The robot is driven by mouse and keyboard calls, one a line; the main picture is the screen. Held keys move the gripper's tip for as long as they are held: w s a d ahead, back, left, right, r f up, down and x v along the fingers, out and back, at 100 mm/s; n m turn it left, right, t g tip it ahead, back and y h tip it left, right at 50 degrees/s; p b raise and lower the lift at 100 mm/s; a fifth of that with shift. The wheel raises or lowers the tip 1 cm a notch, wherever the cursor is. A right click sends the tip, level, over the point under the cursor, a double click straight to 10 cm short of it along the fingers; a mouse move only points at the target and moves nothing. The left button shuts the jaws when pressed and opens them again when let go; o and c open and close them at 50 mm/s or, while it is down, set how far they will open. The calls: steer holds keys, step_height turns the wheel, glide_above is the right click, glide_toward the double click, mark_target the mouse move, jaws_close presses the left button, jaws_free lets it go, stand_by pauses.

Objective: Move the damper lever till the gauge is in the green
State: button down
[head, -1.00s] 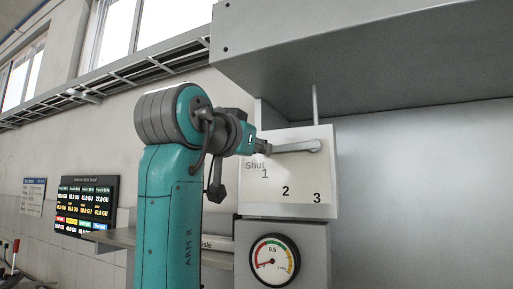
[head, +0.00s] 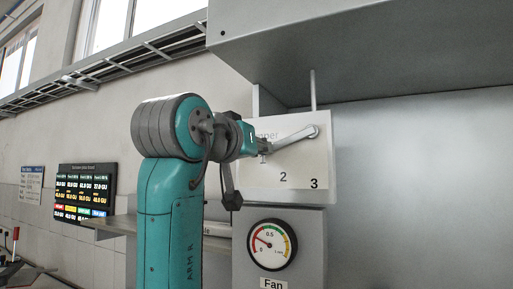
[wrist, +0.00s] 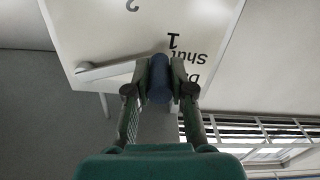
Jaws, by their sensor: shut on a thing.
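The damper lever (head: 296,138) is a grey bar on a white panel, pivoting at the panel's upper right. It slopes down to the left from its pivot. My gripper (head: 264,147) is at its left end. In the wrist view, my gripper (wrist: 160,90) is shut on the lever's dark blue grip (wrist: 159,72), close to the "1" mark; the grey bar (wrist: 108,69) runs left from it. The round gauge (head: 271,245) is below the panel, with a red, green and yellow scale. Its red needle points up and left, short of 0.5, on the red side.
The white panel (head: 300,178) shows "2" and "3" below the lever. A large grey hood (head: 370,60) overhangs it, with a thin rod (head: 313,90) coming down behind the panel. A dark display board (head: 86,192) hangs on the left wall. A shelf (head: 115,224) is behind my arm.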

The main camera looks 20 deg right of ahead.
steer(key=c, duration=1)
jaws_free()
steer(key=v, duration=1.2)
